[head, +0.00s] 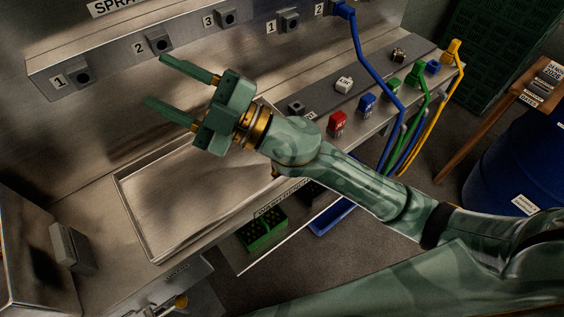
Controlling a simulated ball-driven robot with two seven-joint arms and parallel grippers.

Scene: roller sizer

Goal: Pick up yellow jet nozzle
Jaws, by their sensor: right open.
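A yellow fitting (453,46) with a yellow hose hanging from it sits at the far right end of the steel counter. It looks like a nozzle or hose end, but is too small to tell. My right gripper (157,79) is open and empty, its two green fingers pointing left in front of the numbered panel. It is well to the left of the yellow fitting, above the counter's tray. My left gripper is not in view.
Red (338,122), blue (366,103) and white (344,85) pieces stand on the counter strip. Blue (372,70) and green hoses (424,95) hang near the yellow one. A shallow steel tray (131,214) is empty. A blue drum (517,160) stands at right.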

